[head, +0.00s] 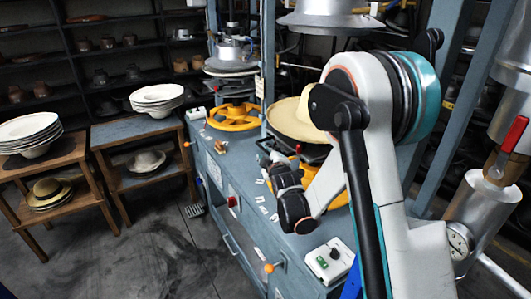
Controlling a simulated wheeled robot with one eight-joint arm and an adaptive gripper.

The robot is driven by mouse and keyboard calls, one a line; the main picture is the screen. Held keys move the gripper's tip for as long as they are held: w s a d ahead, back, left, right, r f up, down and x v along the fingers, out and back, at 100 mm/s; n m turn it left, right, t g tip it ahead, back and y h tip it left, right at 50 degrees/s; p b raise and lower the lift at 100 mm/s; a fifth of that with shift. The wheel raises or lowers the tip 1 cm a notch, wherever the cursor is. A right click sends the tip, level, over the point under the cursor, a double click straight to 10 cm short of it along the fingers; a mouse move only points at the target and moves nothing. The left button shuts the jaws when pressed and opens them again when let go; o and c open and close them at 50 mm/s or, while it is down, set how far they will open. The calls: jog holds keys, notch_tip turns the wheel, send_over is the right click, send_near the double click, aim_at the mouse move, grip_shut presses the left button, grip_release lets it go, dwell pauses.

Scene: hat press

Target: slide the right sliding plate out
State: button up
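The right press station is on the blue bench, largely behind my arm. A tan wide-brimmed hat (291,122) lies there over a dark round plate (312,153), which may be the right sliding plate; my arm hides much of it. My gripper (268,152) is a small dark shape at the end of the folded arm, just left of the hat. Its fingers are too small and dark to tell open from shut. I cannot tell whether it touches the plate or knob.
Orange-knobbed levers (269,268) stick out from the bench front (228,200). A control box (329,261) sits at the near corner.

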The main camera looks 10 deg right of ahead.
jog(key=shift+x, duration=1.75)
grip_shut()
